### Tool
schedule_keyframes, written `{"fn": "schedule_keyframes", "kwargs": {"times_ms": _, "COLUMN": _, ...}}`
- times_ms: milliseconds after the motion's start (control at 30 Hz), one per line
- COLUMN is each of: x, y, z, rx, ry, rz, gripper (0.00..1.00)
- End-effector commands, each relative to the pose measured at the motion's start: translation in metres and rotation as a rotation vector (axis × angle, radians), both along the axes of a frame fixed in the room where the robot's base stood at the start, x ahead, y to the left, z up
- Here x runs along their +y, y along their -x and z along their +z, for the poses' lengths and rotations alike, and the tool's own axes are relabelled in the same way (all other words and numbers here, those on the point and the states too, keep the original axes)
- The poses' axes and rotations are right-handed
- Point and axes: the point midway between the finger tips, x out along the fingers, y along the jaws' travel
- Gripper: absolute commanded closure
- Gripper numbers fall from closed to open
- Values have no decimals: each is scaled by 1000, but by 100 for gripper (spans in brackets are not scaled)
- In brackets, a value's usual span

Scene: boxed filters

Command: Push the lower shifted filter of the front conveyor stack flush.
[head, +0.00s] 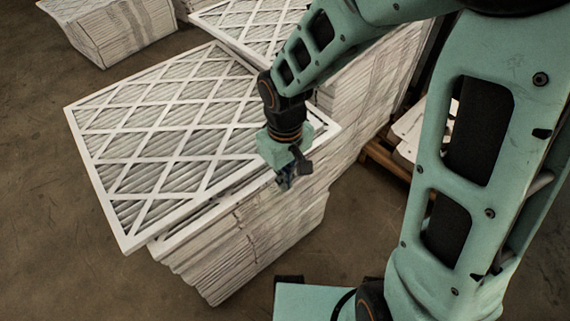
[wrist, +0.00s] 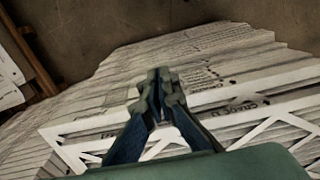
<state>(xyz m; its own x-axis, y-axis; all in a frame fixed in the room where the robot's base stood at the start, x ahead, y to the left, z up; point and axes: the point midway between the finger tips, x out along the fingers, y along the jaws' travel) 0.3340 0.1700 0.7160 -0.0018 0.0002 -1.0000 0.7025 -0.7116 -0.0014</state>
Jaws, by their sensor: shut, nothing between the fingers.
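The front stack of white-framed filters (head: 262,247) stands below and left of my arm in the head view. Its top filter (head: 160,139) has a diamond lattice and juts out to the left over the stack. A lower shifted filter (head: 170,247) shows as a white edge just under it, also sticking out to the left. My gripper (head: 285,184) is shut and empty at the stack's right side, near the upper filters' edges. In the wrist view my gripper (wrist: 160,80) points at the layered filter edges (wrist: 215,65); I cannot tell whether it touches them.
Another filter stack (head: 262,25) stands directly behind, and a further stack (head: 110,30) is at the back left. A wooden pallet (head: 385,157) with white sheets lies to the right. Bare floor (head: 50,200) is free on the left.

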Motion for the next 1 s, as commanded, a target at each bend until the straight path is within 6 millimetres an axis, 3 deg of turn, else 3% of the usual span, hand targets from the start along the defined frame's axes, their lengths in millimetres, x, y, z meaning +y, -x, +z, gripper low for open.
{"fn": "schedule_keyframes", "kwargs": {"times_ms": 33, "x": 0, "y": 1, "z": -18, "rx": 4, "ry": 1, "rz": 1, "gripper": 100}}
{"fn": "schedule_keyframes", "kwargs": {"times_ms": 233, "x": 0, "y": 1, "z": -60, "rx": 3, "ry": 1, "rz": 0, "gripper": 100}}
{"fn": "schedule_keyframes", "kwargs": {"times_ms": 500, "x": 23, "y": -25, "z": -55, "rx": -3, "ry": 0, "rz": -1, "gripper": 100}}
{"fn": "schedule_keyframes", "kwargs": {"times_ms": 1000, "x": 29, "y": -30, "z": -54, "rx": -1, "ry": 0, "rz": -1, "gripper": 100}}
